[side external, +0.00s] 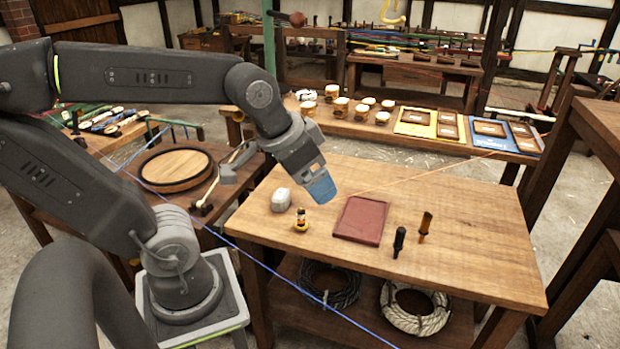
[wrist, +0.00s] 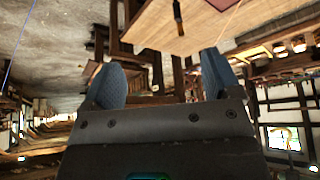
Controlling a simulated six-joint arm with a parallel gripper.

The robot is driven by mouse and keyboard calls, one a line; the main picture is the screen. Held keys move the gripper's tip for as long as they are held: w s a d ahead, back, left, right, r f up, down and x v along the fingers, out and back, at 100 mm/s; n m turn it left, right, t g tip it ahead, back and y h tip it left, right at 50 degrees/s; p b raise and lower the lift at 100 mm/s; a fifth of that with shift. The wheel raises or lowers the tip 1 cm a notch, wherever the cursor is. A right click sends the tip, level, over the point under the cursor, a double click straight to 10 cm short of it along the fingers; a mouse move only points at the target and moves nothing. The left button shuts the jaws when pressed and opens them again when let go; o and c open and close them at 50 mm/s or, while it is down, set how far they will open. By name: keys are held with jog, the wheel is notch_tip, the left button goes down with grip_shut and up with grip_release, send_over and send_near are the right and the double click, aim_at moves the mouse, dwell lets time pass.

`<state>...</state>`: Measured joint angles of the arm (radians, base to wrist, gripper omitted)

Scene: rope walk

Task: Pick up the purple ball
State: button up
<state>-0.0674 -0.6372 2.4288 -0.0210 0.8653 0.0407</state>
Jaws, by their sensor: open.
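I see no purple ball in either view. My gripper (side external: 321,188) hangs above the left part of the wooden table (side external: 470,230), tilted down and to the right. In the wrist view my gripper (wrist: 161,62) has its two blue fingers spread wide with nothing between them.
A black-handled tool (side external: 399,242) and an orange and dark tool (side external: 425,227) stand right of the tray. Coiled ropes (side external: 415,308) lie on the shelf below. A back bench holds several cups and framed boards (side external: 432,125). The table's right end is clear.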

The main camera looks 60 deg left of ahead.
jog(key=w+a+f+n+y, duration=0.1)
jog(key=w+a+f+n, duration=0.1)
jog(key=w+a, duration=0.75)
jog(key=w+a+f+n, duration=0.1)
jog(key=w+a+f, duration=0.2)
jog(key=w+a, duration=0.6)
jog(key=a+f+n+g, duration=0.1)
jog(key=a+f, duration=0.4)
jog(key=a, duration=0.3)
jog(key=a+f+n+y, duration=0.1)
jog(key=a+f, duration=0.4)
jog(key=a, duration=0.4)
jog(key=a+f+n+g, duration=0.1)
jog(key=a+f, duration=0.4)
jog(key=a, duration=0.3)
jog(key=x, duration=0.8)
jog(key=shift+s+a, duration=0.25)
jog(key=shift+s, duration=0.15)
jog(key=shift+s+a+x, duration=0.1)
jog(key=shift+a+x, duration=0.05)
jog(key=shift+x, duration=1.45)
jog(key=shift+s+a+x, duration=0.1)
jog(key=shift+x, duration=1.45)
jog(key=c, duration=1)
